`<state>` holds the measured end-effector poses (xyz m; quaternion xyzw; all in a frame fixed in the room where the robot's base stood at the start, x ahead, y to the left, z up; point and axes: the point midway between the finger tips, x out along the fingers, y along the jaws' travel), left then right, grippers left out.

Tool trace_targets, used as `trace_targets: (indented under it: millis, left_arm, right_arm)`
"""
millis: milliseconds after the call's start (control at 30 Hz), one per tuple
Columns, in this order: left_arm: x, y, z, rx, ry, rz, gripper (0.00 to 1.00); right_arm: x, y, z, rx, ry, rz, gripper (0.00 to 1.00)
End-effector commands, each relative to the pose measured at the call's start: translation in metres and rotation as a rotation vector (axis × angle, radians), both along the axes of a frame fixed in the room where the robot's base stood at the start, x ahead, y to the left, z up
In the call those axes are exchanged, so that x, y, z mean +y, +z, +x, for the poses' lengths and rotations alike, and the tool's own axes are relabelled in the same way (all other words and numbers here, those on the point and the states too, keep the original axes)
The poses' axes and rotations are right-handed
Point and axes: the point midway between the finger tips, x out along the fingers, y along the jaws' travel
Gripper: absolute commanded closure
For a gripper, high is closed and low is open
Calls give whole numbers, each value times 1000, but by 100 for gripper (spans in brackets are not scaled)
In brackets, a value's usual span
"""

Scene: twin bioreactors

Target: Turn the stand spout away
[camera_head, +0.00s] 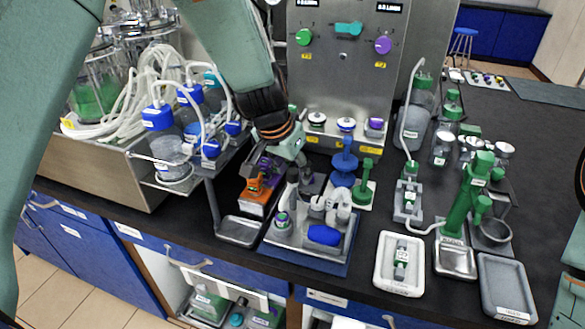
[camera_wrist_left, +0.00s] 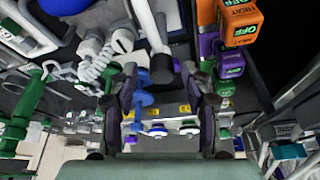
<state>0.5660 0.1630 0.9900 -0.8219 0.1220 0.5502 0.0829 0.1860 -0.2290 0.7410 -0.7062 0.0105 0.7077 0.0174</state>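My left gripper (camera_head: 292,150) comes down from the top left over the middle of the bench. In the left wrist view, its two dark fingers (camera_wrist_left: 162,105) are apart with nothing clearly held between them. A blue stand (camera_head: 343,165) with a rounded top stands just right of the gripper, and its blue parts show between and beyond the fingers. A green stand (camera_head: 364,185) is next to it. I cannot tell for certain which part is the stand spout. A larger green stand (camera_head: 470,195) with side arms stands at the right. My right gripper does not show.
A blue-based tray (camera_head: 345,250) with white fittings lies in front of the gripper. An orange-based device (camera_head: 256,197) is to its left. A metal panel with knobs (camera_head: 345,75) rises behind. Blue-capped bottles (camera_head: 160,130) with tubing stand left. A white tray (camera_head: 385,270) lies front right.

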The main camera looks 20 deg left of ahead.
Motion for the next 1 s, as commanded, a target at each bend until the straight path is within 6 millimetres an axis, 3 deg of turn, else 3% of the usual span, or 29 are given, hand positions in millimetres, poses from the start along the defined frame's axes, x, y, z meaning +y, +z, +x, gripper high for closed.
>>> trace_targets:
  millis: [533,1000]
  left_arm:
    - [0,0,0,0,0,0,99]
    - [0,0,0,0,1,0,100]
  right_arm:
    - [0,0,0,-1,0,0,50]
    - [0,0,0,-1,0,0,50]
